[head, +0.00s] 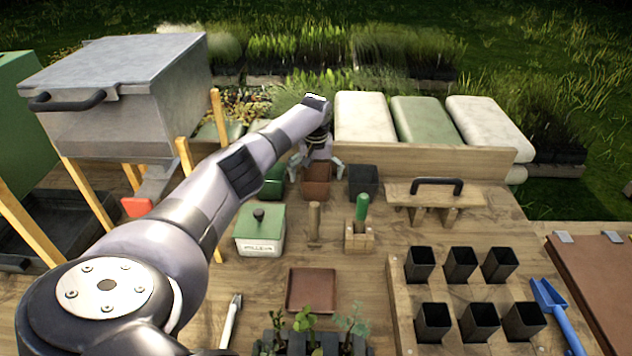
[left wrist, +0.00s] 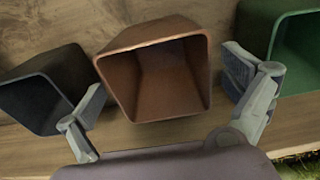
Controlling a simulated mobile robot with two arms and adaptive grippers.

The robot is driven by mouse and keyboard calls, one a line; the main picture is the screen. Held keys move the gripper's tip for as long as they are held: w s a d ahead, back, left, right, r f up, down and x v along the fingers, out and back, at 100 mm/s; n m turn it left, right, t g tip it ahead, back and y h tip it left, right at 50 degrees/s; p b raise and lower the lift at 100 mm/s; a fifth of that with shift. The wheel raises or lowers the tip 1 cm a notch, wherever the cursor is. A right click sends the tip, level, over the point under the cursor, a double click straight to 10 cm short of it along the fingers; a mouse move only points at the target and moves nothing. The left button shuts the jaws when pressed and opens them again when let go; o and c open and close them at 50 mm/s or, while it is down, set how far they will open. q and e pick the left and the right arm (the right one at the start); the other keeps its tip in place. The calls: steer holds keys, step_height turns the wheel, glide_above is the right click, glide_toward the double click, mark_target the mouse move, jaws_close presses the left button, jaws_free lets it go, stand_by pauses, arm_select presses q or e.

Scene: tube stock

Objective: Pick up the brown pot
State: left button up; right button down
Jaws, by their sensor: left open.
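The brown pot (head: 317,185) is a small square, empty pot standing on the wooden bench, between a black pot on its right and a green pot on its left in the head view. My left gripper (head: 316,168) is open above and around the brown pot, its fingers to either side. In the left wrist view the brown pot (left wrist: 160,75) shows its open mouth between the two spread fingers of the left gripper (left wrist: 165,105). No clear contact shows between the fingers and the pot. My right gripper is not in view.
The black pot (head: 363,181) and the green pot (head: 273,181) stand close on both sides. A wooden board (head: 430,160) with cushion-like sacks (head: 365,120) is behind. A lidded green box (head: 260,232), a dibber block (head: 358,238) and a brown saucer (head: 311,290) lie nearer.

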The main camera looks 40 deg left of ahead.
arm_select(q)
steer(key=shift+c, duration=0.5)
steer(key=c, duration=1.1)
steer(key=shift+c, duration=0.2)
